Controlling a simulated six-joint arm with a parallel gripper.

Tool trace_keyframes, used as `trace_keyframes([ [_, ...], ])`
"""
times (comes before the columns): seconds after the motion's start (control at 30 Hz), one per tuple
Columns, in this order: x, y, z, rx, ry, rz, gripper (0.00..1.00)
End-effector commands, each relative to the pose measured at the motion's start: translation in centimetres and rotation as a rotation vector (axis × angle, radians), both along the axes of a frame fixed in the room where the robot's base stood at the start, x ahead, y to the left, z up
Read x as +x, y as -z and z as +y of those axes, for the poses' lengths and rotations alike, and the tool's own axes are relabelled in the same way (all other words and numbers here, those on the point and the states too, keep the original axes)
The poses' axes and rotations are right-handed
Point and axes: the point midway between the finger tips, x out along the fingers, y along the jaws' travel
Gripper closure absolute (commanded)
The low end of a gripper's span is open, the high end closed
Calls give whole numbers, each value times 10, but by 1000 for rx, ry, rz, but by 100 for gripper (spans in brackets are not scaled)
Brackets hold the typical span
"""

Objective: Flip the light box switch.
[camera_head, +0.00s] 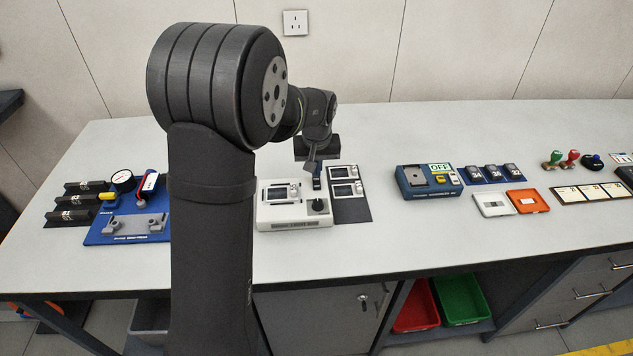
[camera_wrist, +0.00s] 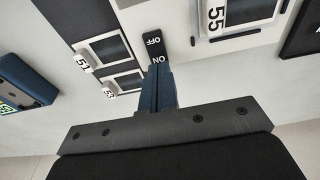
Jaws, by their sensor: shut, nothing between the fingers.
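The light box (camera_head: 293,222) is a white unit on the bench, with a small display and a black knob on its top. Its switch (camera_wrist: 153,42) is a black rocker marked OFF and ON, seen in the wrist view. My gripper (camera_wrist: 157,69) is shut and empty, its dark blue fingers pointing at the ON end of the switch. The fingertips are at or just over that end; I cannot tell if they touch. In the head view my gripper (camera_head: 315,172) is above the back right part of the light box. The rocker's tilt is unclear.
A dark mat (camera_head: 352,208) with two small display modules lies just right of the light box. A blue fixture board (camera_head: 127,229) is at the left. A blue box with an OFF sign (camera_head: 429,180) stands farther right. The bench front between is clear.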

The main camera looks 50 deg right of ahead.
Motion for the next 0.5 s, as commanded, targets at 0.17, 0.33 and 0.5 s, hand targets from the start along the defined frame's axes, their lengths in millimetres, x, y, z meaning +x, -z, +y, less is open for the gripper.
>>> trace_keyframes([
  [0.17,0,3,0,1,0,1,100],
  [0.33,0,5,0,1,0,1,100],
  [0.5,0,8,0,0,0,0,100],
])
